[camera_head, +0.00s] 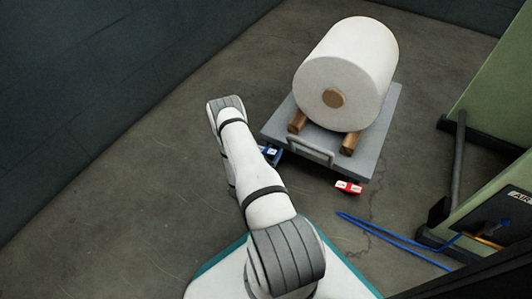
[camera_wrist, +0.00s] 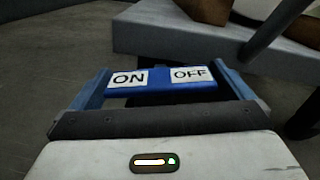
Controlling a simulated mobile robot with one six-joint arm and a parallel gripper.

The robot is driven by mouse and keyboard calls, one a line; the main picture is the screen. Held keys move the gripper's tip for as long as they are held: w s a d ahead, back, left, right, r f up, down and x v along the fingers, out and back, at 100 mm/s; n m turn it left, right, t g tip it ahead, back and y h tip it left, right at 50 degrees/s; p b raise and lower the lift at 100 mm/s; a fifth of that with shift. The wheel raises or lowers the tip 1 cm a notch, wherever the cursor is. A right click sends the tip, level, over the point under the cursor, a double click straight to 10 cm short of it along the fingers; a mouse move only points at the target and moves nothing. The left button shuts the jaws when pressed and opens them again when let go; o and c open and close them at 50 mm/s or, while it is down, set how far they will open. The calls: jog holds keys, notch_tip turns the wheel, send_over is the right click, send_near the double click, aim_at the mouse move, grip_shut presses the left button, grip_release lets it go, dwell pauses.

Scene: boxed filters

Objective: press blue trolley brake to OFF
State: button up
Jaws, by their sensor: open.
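The blue brake pedal (camera_wrist: 160,84) has a white ON label on its left half and a white OFF label on its right half. In the head view the blue brake (camera_head: 273,156) sits low at the trolley's left front corner, partly hidden by my arm. My gripper (camera_wrist: 163,76) is open, its two blue-grey fingers on either side of the pedal in the wrist view. I cannot tell whether it touches the pedal. The grey trolley (camera_head: 379,149) carries a large white roll (camera_head: 357,62) on wooden supports.
A red brake pedal (camera_head: 348,187) is at the trolley's right front corner. A trolley handle (camera_head: 310,150) stands at the front edge. Floor to the left is clear.

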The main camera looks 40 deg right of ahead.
jog(key=shift+c, duration=0.3)
jog(key=c, duration=0.6)
jog(key=shift+c, duration=0.2)
jog(key=shift+m, duration=0.4)
jog(key=shift+s+m+p, duration=0.2)
jog(key=shift+m+p, duration=0.15)
jog(key=shift+m, duration=2.05)
jog(key=o, duration=0.7)
jog(key=p+v, duration=0.3)
jog(key=v, duration=0.4)
jog(key=shift+a, duration=0.4)
